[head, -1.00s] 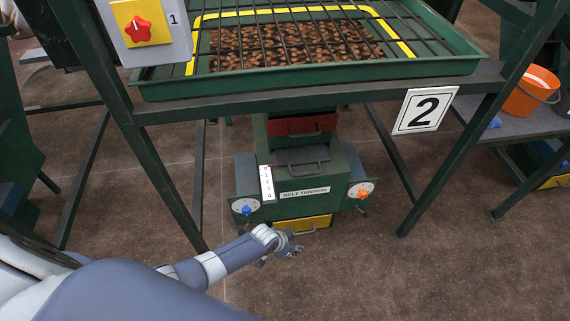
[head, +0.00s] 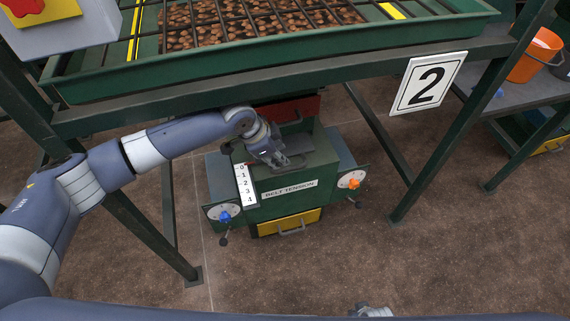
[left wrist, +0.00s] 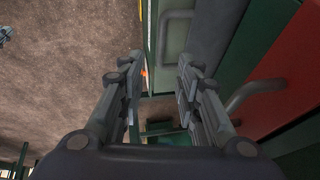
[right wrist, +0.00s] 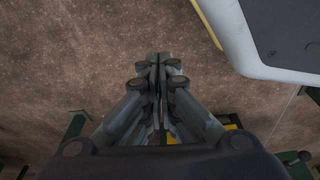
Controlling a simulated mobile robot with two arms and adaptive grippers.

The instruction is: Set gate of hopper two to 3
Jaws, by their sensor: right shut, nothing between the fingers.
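Hopper two is a green tray (head: 300,47) of brown nuts on a green frame, marked by a white "2" sign (head: 428,83). Below it a green box labelled "BELT TENSION" (head: 290,189) carries a white scale (head: 245,185) with numbers down to 4. A grey gate plate with a handle (left wrist: 177,30) shows ahead in the left wrist view. My left gripper (head: 280,163) is over this gate, partly hiding it; its fingers (left wrist: 158,80) are apart with nothing held. The gate's setting cannot be read. My right gripper (right wrist: 159,60) is shut and empty, low in front.
A red panel (head: 288,108) with its own handle (left wrist: 255,95) lies just behind the gate. Dials with a blue knob (head: 225,216) and an orange knob (head: 353,183) flank the box. A yellow drawer (head: 270,228) is below. Frame legs stand either side; the floor in front is clear.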

